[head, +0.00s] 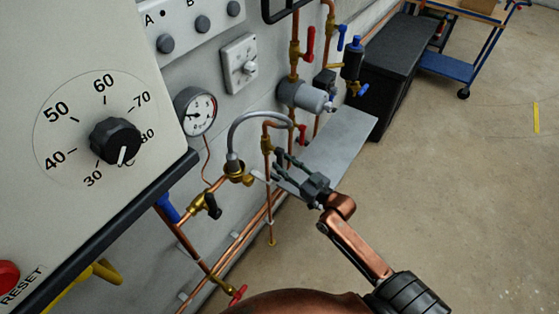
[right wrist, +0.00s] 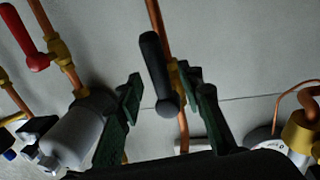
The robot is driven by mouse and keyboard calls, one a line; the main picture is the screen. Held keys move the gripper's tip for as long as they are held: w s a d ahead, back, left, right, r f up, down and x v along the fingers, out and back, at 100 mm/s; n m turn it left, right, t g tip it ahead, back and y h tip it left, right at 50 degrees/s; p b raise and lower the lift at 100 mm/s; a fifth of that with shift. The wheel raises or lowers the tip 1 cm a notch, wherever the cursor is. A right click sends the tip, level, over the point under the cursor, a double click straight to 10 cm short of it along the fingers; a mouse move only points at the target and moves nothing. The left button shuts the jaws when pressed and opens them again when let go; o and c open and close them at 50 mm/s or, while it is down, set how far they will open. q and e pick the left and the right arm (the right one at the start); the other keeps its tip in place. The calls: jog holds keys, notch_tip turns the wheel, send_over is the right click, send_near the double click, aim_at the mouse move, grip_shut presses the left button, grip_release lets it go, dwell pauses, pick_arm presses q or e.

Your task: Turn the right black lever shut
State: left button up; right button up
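A black lever (right wrist: 154,66) sits on a brass valve (right wrist: 176,77) on a copper pipe in the right wrist view. My right gripper (head: 276,166) is open. Its two dark green fingers stand on either side of the lever's rounded end, with a visible gap on the left; contact on the right cannot be told. In the head view the gripper reaches the copper pipe beside the grey hose and largely hides this lever. Another black lever (head: 212,206) sits on a brass valve farther left. My left gripper is not in view.
A grey cylinder (head: 301,95) and a red lever (head: 302,134) are close to my right gripper. A gauge (head: 196,109) and a grey bent hose (head: 248,122) are to its left. A control box with a dial (head: 116,141) stands at near left. Floor is open at right.

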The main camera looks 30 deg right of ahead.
jog(key=shift+w+a, duration=0.25)
jog(key=shift+w, duration=1)
jog(key=shift+c, duration=0.4)
grip_shut()
